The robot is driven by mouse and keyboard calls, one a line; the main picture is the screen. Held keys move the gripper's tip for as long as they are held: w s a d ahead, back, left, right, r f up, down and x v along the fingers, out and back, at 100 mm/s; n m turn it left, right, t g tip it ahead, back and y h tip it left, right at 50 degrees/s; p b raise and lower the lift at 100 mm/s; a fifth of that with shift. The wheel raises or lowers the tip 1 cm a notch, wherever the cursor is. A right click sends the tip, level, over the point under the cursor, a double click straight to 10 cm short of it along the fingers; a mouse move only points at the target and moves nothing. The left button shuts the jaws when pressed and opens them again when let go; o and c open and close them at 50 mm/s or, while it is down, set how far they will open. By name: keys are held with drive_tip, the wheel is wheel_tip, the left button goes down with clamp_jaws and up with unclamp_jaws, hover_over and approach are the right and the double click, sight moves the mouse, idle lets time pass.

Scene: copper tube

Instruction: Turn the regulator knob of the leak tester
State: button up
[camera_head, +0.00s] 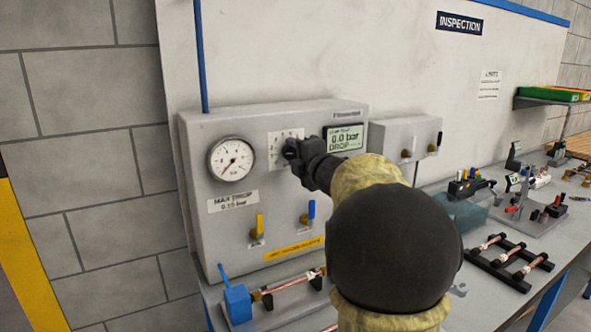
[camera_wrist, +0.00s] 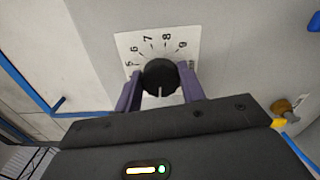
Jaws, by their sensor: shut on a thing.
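The leak tester (camera_head: 228,268) is a grey box with a round pressure gauge (camera_head: 232,159) and a display (camera_head: 345,139) reading 0.0 bar. Its regulator knob (camera_wrist: 159,76) is black and round with a pale pointer line, in front of a white numbered dial plate (camera_wrist: 128,45). The pointer line faces down in the wrist view. My gripper (camera_wrist: 160,88) is shut on the knob, with one purple finger on each side. In the head view my gripper (camera_head: 292,150) covers the knob and part of the dial plate (camera_head: 274,150).
Below the dial are a yellow-handled valve (camera_head: 259,224) and a blue-handled valve (camera_head: 311,210). A copper tube (camera_head: 290,284) lies in front, by a blue clamp (camera_head: 237,302). A black rack with copper tubes (camera_head: 507,261) and small fixtures stand to the right on the bench.

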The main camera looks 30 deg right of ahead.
drive_tip(key=n+b, duration=0.5)
drive_tip(key=shift+f+n, duration=0.2)
drive_tip(key=shift+n, duration=0.1)
drive_tip(key=n+b, duration=0.3)
drive_tip(key=n, duration=0.1)
drive_tip(key=shift+a+r+n, duration=0.1)
drive_tip(key=shift+r+n, duration=0.05)
drive_tip(key=shift+n, duration=0.25)
drive_tip(key=shift+b, duration=0.3)
drive_tip(key=o, duration=1)
drive_tip(key=shift+c, duration=0.2)
drive_tip(key=shift+r, duration=0.1)
drive_tip(key=s, duration=1.7)
drive_tip(key=shift+s+d, duration=0.2)
drive_tip(key=shift+d, duration=0.1)
